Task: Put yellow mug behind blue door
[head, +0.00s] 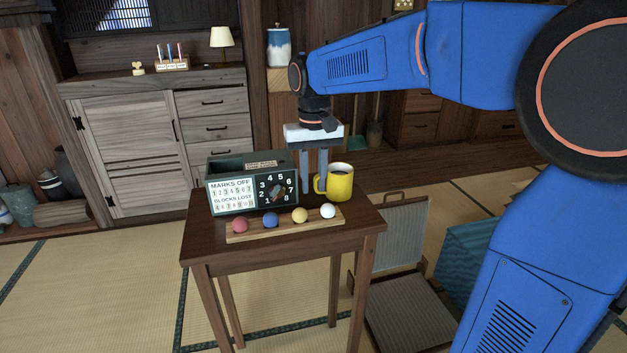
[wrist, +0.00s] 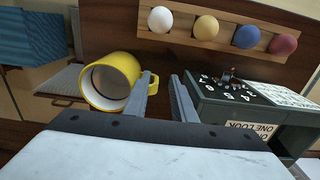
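The yellow mug (head: 340,182) stands upright at the right back of the small wooden table, its handle on the left side. In the wrist view the mug (wrist: 107,82) is left of my gripper's fingers, its pale inside showing. My gripper (head: 312,192) points down beside the mug, between it and the dark green box. In the wrist view my gripper (wrist: 164,80) has a clear gap between its fingers. The left finger overlaps the handle, and part of the handle shows at the gap; contact is unclear. I see no blue door in either view.
The dark green box (head: 233,172) with a dial stands left of my gripper. A wooden rack (head: 285,227) with red, blue, yellow and white balls lies in front. A grey chair (head: 405,315) and blue-teal fabric (head: 468,250) are right. A wooden cabinet (head: 130,135) stands behind left.

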